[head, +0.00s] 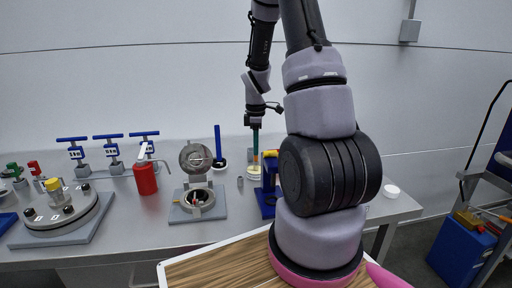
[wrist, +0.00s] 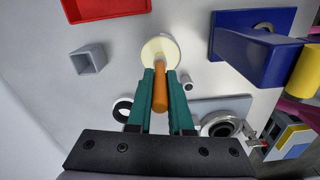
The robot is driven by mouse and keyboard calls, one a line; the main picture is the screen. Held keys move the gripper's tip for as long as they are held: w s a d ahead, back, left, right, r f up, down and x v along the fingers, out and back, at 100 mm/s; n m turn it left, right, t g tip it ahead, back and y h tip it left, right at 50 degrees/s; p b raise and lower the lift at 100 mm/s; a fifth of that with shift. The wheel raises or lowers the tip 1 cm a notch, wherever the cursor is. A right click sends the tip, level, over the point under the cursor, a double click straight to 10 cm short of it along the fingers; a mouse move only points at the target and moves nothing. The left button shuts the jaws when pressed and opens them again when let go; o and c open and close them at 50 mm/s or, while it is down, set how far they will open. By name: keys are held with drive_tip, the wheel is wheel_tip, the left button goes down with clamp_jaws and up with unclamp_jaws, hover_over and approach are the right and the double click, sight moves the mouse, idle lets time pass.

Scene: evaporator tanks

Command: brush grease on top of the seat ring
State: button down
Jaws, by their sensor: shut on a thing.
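My gripper (wrist: 160,82) has green fingers shut on the orange-brown handle of the brush (wrist: 160,95). The handle points down at a round cream-coloured pot (wrist: 160,48), and the bristles are not visible. In the head view my gripper (head: 255,148) is above this pot (head: 254,172), at the back of the bench. The open round housing (head: 198,198) stands on a grey plate left of the pot, with its lid raised. A metal ring shows in its opening; I cannot clearly tell the seat ring apart. The housing also shows at lower right in the wrist view (wrist: 222,127).
A blue stand (head: 267,200) with a yellow part is close to the right of my gripper. A red bottle (head: 145,178), blue-handled valves (head: 110,150) and a flanged disc (head: 62,212) stand to the left. A red tray (wrist: 105,8) and grey cup (wrist: 88,59) lie near the pot.

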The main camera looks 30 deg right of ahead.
drive_tip(key=shift+r, duration=3.5)
